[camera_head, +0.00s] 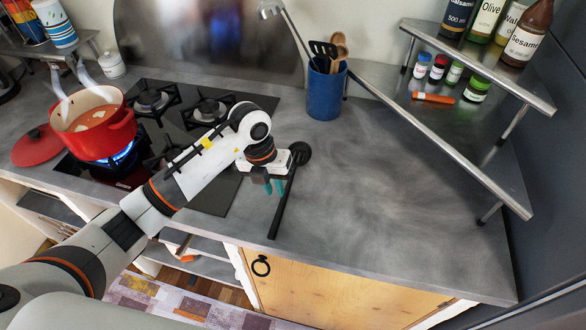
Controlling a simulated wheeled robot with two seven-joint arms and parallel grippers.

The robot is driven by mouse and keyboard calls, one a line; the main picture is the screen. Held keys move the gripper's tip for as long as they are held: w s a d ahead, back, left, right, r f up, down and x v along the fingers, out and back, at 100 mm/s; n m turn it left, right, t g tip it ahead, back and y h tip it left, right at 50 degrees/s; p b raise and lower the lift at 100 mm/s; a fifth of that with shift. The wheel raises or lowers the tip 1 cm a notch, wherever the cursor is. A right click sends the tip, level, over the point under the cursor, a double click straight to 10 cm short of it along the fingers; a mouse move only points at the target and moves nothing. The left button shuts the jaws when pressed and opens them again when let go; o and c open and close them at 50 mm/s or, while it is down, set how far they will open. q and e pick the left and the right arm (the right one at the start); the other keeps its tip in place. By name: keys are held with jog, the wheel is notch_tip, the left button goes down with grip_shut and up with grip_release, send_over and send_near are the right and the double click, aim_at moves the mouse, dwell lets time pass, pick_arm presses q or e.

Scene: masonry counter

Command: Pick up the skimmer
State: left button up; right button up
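A black utensil with a round head, which looks like the skimmer (281,207), lies on the grey counter right of the stove. Its head (302,152) points to the back and its long handle runs toward the front edge. My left gripper (274,188) is just left of the handle, pointing down, with its two teal fingertips apart and nothing seen between them. I cannot tell whether it touches the handle, and its height above the counter is unclear. My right gripper is not in view.
A red pot (103,130) steams on a lit burner at left, its red lid (38,146) beside it. A blue utensil crock (325,92) stands behind the skimmer. A metal spice shelf (440,125) is at right. The counter right of the skimmer is clear.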

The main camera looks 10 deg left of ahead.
aim_at(280, 207)
pick_arm(q)
jog(key=shift+d+f, duration=0.1)
jog(key=shift+f, duration=0.3)
jog(key=f+p, duration=0.1)
jog(key=f, duration=0.2)
jog(key=d+f+p, duration=0.1)
jog(key=shift+s+f+p, duration=0.3)
jog(key=shift+s+f, duration=0.05)
jog(key=shift+f, duration=0.35)
jog(key=shift+c, duration=0.3)
grip_shut()
jog(key=shift+r, duration=0.15)
